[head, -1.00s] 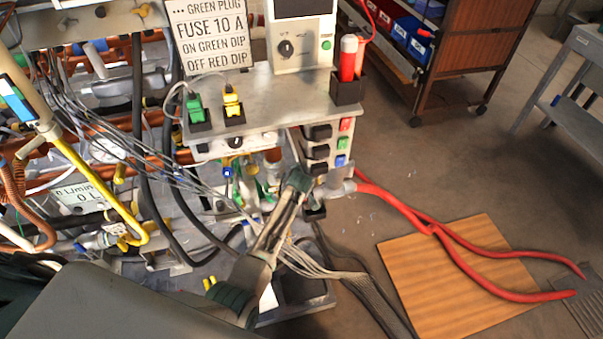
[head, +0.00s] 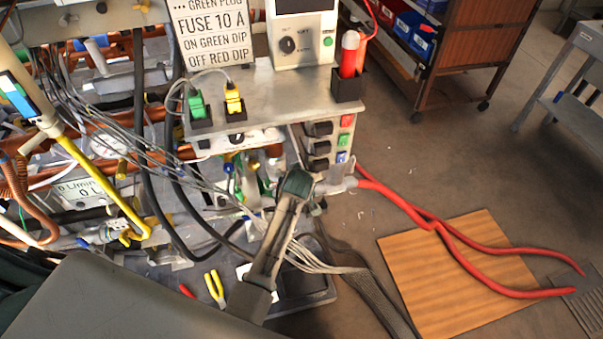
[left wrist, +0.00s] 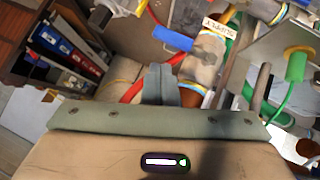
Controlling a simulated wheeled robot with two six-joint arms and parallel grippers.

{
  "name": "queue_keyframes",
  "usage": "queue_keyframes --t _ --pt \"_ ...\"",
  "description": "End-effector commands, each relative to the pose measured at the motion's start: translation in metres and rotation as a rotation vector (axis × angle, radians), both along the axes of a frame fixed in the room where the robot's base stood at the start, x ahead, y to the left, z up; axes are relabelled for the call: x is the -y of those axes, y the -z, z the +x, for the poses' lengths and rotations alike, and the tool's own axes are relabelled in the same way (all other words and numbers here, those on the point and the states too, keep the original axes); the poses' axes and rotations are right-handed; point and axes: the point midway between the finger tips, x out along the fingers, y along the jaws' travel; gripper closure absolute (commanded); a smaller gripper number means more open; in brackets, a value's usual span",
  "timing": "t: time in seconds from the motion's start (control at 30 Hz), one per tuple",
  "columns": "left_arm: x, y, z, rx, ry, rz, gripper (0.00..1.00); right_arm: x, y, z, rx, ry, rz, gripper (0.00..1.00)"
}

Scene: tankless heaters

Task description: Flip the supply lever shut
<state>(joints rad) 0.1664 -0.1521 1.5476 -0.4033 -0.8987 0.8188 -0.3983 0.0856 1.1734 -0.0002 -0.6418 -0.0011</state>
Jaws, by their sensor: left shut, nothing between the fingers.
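A blue lever (left wrist: 172,38) shows in the left wrist view. It sticks out to the left from a grey pipe fitting (left wrist: 204,58) with a small white label (left wrist: 220,28), whose tilted text I cannot read for certain. My left gripper (left wrist: 160,82) is shut and empty, its fingertips below the blue lever in that picture; I cannot tell whether they touch anything. In the head view my left arm reaches up from the bottom to the bench's right front corner, where its fingers cannot be made out. My right gripper is not in view.
A metal shelf (head: 270,100) with green (head: 197,106) and yellow plugs (head: 234,101) stands above the crowded pipes. Yellow-handled pliers (head: 215,288) lie at the bottom. Open floor lies to the right.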

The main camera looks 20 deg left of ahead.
Motion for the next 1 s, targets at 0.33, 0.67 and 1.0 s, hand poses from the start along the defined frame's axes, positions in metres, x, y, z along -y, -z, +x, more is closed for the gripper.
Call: queue_keyframes --t 0.33,0.67,1.0 --pt "0.005 -0.018 -0.018 0.001 0.0 0.001 1.0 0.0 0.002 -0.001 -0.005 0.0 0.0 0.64" --pt "0.005 -0.018 -0.018 0.001 0.0 0.002 1.0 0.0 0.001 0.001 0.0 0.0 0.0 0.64" --pt "0.003 0.02 -0.035 -0.059 0.049 0.03 1.0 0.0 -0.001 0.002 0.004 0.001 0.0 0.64"
